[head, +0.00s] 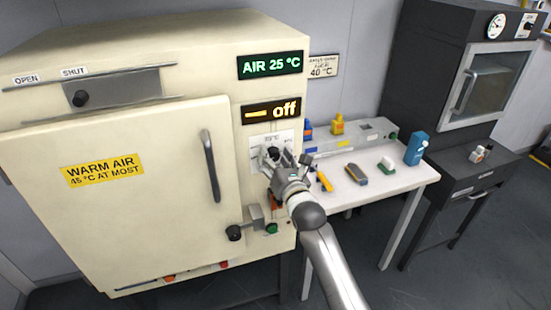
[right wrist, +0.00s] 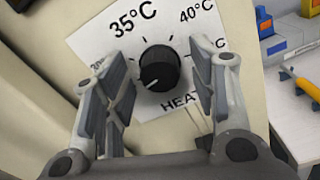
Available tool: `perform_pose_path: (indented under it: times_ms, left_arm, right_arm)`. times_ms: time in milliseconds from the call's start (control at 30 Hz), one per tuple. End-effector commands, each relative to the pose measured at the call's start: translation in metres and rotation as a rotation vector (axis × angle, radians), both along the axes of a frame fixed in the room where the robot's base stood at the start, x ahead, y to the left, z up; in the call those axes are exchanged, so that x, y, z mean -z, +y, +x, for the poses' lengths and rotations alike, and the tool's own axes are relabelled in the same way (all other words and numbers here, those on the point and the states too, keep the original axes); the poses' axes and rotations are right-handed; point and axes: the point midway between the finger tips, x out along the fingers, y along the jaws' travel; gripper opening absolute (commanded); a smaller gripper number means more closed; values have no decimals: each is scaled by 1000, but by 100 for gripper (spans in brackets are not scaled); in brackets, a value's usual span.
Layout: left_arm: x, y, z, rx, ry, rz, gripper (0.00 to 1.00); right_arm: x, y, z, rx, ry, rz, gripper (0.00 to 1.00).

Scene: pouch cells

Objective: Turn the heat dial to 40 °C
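The heat dial (right wrist: 158,68) is a round black knob on a white plate marked 35 °C, 40 °C and HEAT; its white mark points to the lower left. In the head view the dial (head: 271,153) is partly covered by my right gripper (head: 280,158), which is at the oven's front. In the right wrist view my right gripper (right wrist: 160,72) is open, with one finger on each side of the knob and gaps between. Displays above read AIR 25 °C (head: 270,65) and off (head: 271,111). A wall note (head: 322,67) shows 40 °C. My left gripper is not in view.
The cream warm-air oven (head: 130,210) has a closed door with a vertical handle (head: 210,165) left of the dial. A black knob (head: 234,233) and a green button (head: 271,228) are below. A white table (head: 385,180) with small items stands to the right.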

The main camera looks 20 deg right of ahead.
Motion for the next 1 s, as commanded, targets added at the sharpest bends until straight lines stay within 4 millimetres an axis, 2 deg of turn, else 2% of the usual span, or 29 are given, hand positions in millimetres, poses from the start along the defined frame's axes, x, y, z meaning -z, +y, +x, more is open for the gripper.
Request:
perform_pose_path:
  times_ms: [67, 333, 667, 1000]
  left_arm:
    - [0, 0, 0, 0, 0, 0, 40]
    - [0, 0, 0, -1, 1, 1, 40]
    - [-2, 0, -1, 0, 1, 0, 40]
    - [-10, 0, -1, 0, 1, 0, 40]
  right_arm:
    - [0, 0, 0, 0, 0, 0, 42]
    - [0, 0, 0, 0, 0, 0, 7]
    - [0, 0, 0, 0, 2, 44, 7]
    - [-1, 0, 0, 0, 11, 278, 7]
